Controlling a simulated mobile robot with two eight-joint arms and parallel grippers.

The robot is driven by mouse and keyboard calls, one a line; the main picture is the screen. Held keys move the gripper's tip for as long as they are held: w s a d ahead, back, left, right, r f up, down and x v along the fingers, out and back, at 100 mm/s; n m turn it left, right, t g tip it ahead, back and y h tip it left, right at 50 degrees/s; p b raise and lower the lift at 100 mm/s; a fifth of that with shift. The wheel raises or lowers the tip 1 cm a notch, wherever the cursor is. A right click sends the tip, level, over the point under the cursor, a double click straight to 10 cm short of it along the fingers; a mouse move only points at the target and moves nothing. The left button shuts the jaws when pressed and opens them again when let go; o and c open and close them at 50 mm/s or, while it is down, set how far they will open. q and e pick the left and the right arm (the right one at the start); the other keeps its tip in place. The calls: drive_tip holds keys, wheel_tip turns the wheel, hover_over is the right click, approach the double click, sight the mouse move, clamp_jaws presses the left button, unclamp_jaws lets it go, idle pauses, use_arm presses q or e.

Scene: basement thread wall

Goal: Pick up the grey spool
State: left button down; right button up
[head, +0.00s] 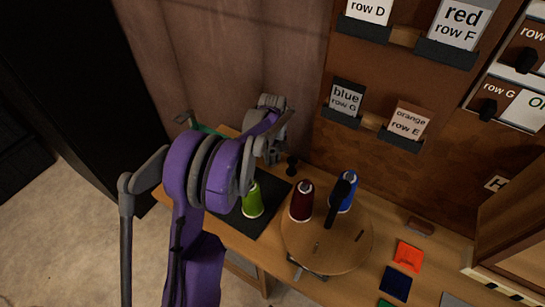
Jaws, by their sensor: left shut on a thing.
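My left gripper (270,150) is at the end of the purple arm, over the back of the workbench near the wall. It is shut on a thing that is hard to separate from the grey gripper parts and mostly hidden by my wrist. No grey spool stands out anywhere else in view, so the held thing appears to be the grey spool. A green spool (252,199) stands upright on the dark mat (268,218), just below the gripper. My right gripper is not in view.
A round wooden turntable (327,252) carries a dark red spool (301,203), a blue spool (348,199) and a black handle (336,208). Orange (408,256) and navy (396,283) squares lie to the right.

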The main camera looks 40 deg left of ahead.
use_arm(q)
wheel_tip(320, 180, up, 10)
idle(0.6)
